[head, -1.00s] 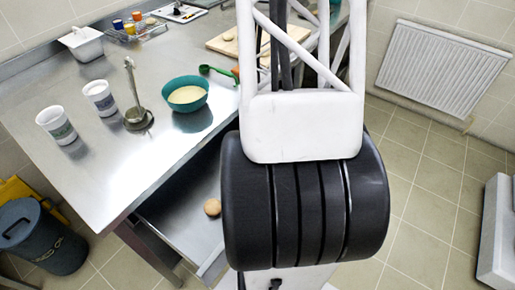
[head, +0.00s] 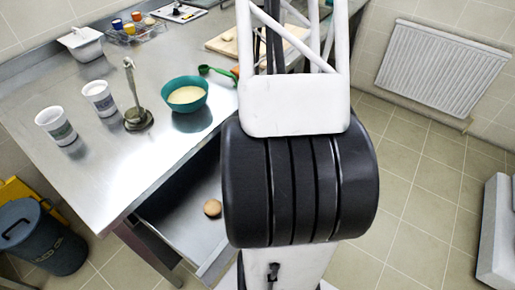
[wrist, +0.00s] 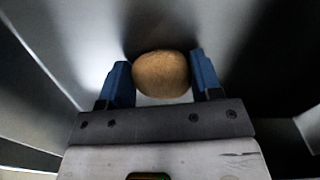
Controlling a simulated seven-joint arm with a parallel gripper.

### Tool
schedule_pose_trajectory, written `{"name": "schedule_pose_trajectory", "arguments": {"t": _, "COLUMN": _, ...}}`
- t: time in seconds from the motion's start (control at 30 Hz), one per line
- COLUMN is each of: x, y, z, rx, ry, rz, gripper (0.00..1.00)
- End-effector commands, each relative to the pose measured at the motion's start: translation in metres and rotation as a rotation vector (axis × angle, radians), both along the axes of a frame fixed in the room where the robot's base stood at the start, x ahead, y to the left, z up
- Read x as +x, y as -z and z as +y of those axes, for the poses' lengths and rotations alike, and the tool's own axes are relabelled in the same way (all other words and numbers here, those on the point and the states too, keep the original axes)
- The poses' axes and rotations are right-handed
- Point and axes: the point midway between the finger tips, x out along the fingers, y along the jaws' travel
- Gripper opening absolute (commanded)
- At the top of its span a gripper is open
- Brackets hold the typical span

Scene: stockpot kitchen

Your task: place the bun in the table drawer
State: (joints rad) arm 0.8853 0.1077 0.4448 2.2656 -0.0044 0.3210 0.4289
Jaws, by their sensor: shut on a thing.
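My gripper (wrist: 161,82) is shut on a round tan bun (wrist: 162,75), held between its two blue fingers in the wrist view. Grey metal surfaces lie around and beyond it. In the head view my arm hides the gripper. There, the table drawer (head: 180,222) stands open below the table's front edge, partly covered by my arm. A round tan bun (head: 212,208) shows at the drawer, just left of my arm. I cannot tell whether it is the held bun, or whether it touches the drawer floor.
The steel table (head: 75,150) holds two white cups (head: 100,98), a metal tool on a round base (head: 137,118), a teal bowl (head: 186,95), a green scoop (head: 215,71) and a white container (head: 82,44). A dark bin (head: 42,238) stands on the floor at left.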

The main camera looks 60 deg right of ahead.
Motion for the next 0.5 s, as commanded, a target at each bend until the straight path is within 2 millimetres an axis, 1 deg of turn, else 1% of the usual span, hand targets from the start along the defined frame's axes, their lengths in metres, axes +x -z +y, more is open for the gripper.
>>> {"name": "schedule_pose_trajectory", "arguments": {"t": 0.37, "x": 0.0000, "y": 0.0033, "z": 0.0000, "rx": 0.000, "ry": 0.000, "rz": 0.000, "gripper": 0.36}}
{"name": "schedule_pose_trajectory", "arguments": {"t": 0.4, "x": 0.0000, "y": 0.0038, "z": 0.0000, "rx": 0.000, "ry": 0.000, "rz": 0.000, "gripper": 0.60}}
{"name": "schedule_pose_trajectory", "arguments": {"t": 0.47, "x": 0.0000, "y": 0.0035, "z": 0.0000, "rx": 0.000, "ry": 0.000, "rz": 0.000, "gripper": 0.69}}
{"name": "schedule_pose_trajectory", "arguments": {"t": 0.5, "x": 0.0000, "y": 0.0035, "z": 0.0000, "rx": 0.000, "ry": 0.000, "rz": 0.000, "gripper": 0.76}}
